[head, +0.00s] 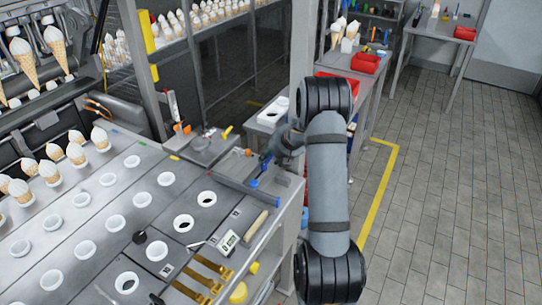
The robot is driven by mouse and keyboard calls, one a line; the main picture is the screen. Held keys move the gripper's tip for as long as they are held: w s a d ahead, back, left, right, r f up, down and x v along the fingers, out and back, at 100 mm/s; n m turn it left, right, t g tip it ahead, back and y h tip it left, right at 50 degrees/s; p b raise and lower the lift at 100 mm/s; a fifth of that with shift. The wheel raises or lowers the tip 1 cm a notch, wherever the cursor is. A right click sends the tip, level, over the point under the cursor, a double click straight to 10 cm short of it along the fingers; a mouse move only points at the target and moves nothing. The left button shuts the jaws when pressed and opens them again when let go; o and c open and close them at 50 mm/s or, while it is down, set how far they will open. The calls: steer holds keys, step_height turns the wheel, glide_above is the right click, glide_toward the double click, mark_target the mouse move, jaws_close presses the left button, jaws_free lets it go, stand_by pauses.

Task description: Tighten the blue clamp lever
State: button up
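A small blue piece (265,162), which looks like the blue clamp lever, stands at the far right corner of the grey workbench, beside a shallow metal tray. A round blue knob (254,183) sits just in front of it; I cannot tell whether the two belong together. My gripper (274,157) reaches in from the right, with its end right at the blue piece. The fingers are small and dark here, so contact and opening are unclear.
The workbench (225,215) has rows of white ring holders and several cones at left. A wood-handled tool (257,224), a display (228,241) and brass bars (211,268) lie near its right edge. A grey post (303,60) rises behind my arm. Floor at right is open.

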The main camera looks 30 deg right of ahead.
steer(key=v, duration=1.2)
stand_by(0.3)
steer(key=x, duration=1.2)
steer(key=shift+w+f, duration=0.1)
steer(key=shift+f, duration=0.05)
steer(key=shift+s+d+r+n+y+p, duration=0.15)
steer(key=shift+s+r+n+p, duration=0.1)
steer(key=shift+s+r+p, duration=0.15)
steer(key=shift+s+r+n+y+p, duration=0.15)
steer(key=shift+r+n+p, duration=0.1)
steer(key=shift+r, duration=0.25)
steer(key=shift+s+r, duration=0.2)
steer(key=shift+r, duration=0.05)
